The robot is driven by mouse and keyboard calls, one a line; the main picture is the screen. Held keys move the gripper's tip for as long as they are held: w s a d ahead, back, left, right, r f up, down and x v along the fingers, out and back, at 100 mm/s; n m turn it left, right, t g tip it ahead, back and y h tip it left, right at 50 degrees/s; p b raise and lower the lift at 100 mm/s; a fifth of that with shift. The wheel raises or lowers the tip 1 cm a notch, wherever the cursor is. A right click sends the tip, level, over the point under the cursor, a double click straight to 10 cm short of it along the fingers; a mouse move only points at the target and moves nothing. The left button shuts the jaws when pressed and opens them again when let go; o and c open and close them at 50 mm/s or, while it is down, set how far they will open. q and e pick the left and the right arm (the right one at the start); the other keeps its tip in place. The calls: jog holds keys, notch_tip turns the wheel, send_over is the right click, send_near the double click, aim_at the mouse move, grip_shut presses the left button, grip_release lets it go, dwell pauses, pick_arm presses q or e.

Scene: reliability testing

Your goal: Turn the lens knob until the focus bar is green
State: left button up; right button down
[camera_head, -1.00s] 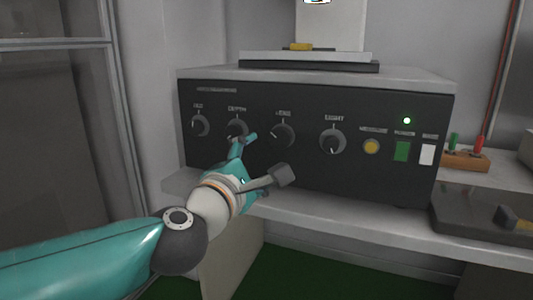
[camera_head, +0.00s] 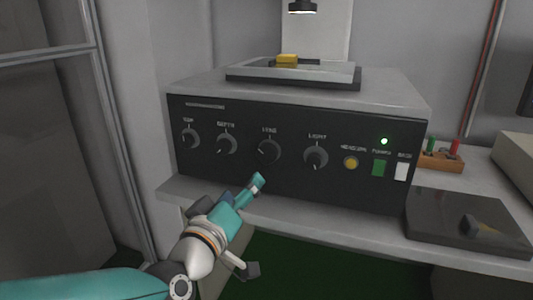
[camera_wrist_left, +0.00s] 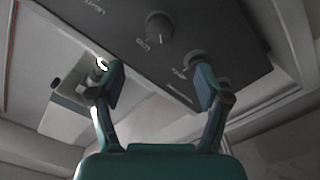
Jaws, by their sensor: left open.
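The lens knob (camera_head: 268,151) is a dark round dial on the black front panel, third from the left, under a small label. In the left wrist view the lens knob (camera_wrist_left: 159,27) shows at the top, beyond the fingertips. My left gripper (camera_head: 257,183) is below the lens knob in the head view, apart from it. In the left wrist view the gripper (camera_wrist_left: 160,82) has its two teal fingers spread with nothing between them. No focus bar shows in either current view. My right gripper is not in view.
The depth knob (camera_head: 227,145) and light knob (camera_head: 316,157) flank the lens knob. A yellow block (camera_head: 287,60) lies on the stage above. A dark tray (camera_head: 470,222) sits on the shelf.

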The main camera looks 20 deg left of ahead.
aim_at(266, 157)
pick_arm(q)
jog(key=w, duration=1.5)
jog(key=shift+d+b, duration=0.25)
jog(key=shift+b, duration=0.1)
jog(key=c, duration=1.2)
jog(key=shift+o, duration=0.2)
jog(key=shift+m+p, duration=0.45)
jog(key=shift+m, duration=0.85)
jog(key=o, duration=1.2)
jog(key=shift+c, duration=0.2)
